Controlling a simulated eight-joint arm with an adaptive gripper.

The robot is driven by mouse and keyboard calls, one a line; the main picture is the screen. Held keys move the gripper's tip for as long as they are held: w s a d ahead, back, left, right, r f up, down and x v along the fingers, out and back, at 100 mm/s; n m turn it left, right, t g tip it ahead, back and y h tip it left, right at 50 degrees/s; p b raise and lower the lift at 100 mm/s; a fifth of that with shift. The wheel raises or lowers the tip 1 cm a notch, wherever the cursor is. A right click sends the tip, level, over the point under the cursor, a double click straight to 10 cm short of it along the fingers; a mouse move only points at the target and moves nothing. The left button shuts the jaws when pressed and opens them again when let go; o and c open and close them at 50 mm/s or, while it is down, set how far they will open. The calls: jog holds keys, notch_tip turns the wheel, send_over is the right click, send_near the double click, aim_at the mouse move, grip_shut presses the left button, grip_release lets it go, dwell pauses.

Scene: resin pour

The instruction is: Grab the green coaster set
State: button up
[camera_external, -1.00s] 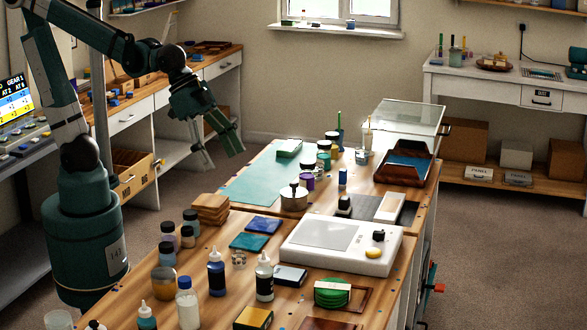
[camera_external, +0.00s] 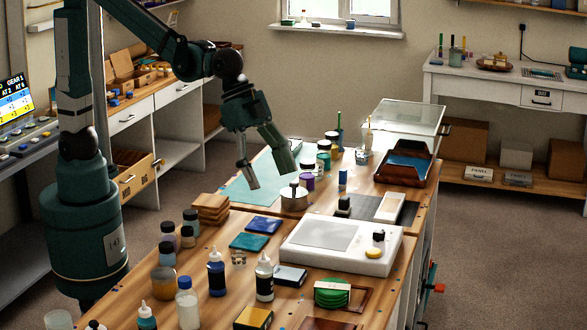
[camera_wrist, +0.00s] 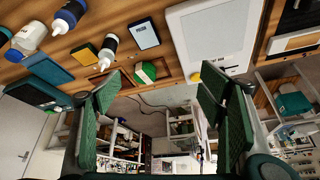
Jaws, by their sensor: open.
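The green coaster set (camera_external: 332,293) is a round green stack with a pale band around it. It sits in a shallow brown wooden tray (camera_external: 358,300) near the front right of the workbench. In the wrist view the coaster set (camera_wrist: 146,72) shows at the upper middle, beyond and between my fingers. My gripper (camera_external: 272,178) is open and empty, in the air over the middle of the bench, behind and left of the coasters. In the wrist view my gripper (camera_wrist: 155,100) has its two green-padded fingers spread wide.
A white device (camera_external: 340,245) with a yellow knob stands just behind the coasters. A dark-labelled box (camera_external: 290,275), a white-capped bottle (camera_external: 264,278) and a yellow-topped block (camera_external: 254,318) are to their left. A metal pot (camera_external: 294,197) stands below my gripper. Floor lies right of the bench.

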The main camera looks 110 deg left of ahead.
jog(key=w+d+f+m+p, duration=0.25)
jog(key=w+d+f, duration=0.25)
jog(key=w, duration=0.5)
jog(key=g+h+p, duration=0.1)
jog(key=g+p, duration=0.1)
jog(key=p, duration=0.1)
send_near(332, 286)
jog(key=shift+w+a+f+m, duration=0.1)
jog(key=shift+f+m, duration=0.1)
jog(key=shift+f, duration=0.25)
jog(key=shift+w+a+f+m, duration=0.1)
jog(key=shift+a+f+m, duration=0.05)
jog(key=shift+f, duration=0.3)
jog(key=shift+w+d+f, duration=0.2)
jog(key=shift+f, duration=0.25)
jog(key=shift+x, duration=1.25)
jog(key=shift+d, duration=0.1)
jog(key=shift+x, duration=2.6)
